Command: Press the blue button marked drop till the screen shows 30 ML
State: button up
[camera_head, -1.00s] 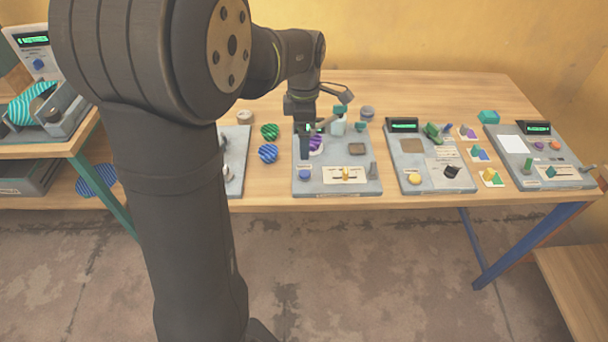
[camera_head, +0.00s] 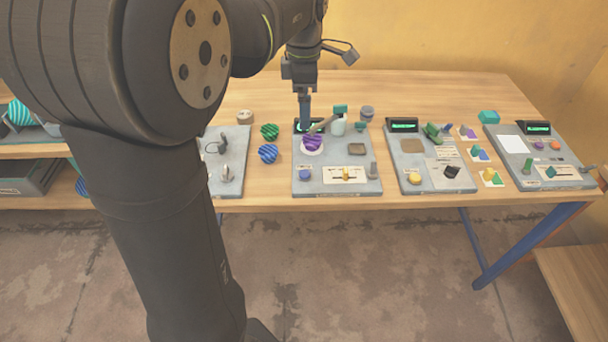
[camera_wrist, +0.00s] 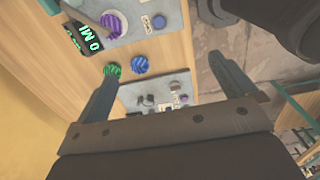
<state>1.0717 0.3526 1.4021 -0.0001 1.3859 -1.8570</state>
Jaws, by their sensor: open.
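The panel (camera_head: 329,185) on the table has a blue button (camera_head: 305,174) at its front left corner. The button also shows in the wrist view (camera_wrist: 158,21); its marking is too small to read. The panel's screen (camera_wrist: 88,38) has green characters that look like 0 ML, partly cut off in the wrist view. In the head view my gripper covers part of the screen. A purple striped ball (camera_head: 312,142) sits on the panel between screen and button. My gripper (camera_wrist: 163,63) is open and empty, above the panel's back left part and apart from the button.
A slider (camera_head: 346,174) and a grey lever (camera_head: 373,170) are on the same panel, right of the button. Green (camera_head: 270,131) and blue (camera_head: 268,153) striped balls lie left of it. Other panels stand on both sides.

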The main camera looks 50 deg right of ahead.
jog(key=shift+r, duration=0.55)
jog(key=shift+c, duration=0.4)
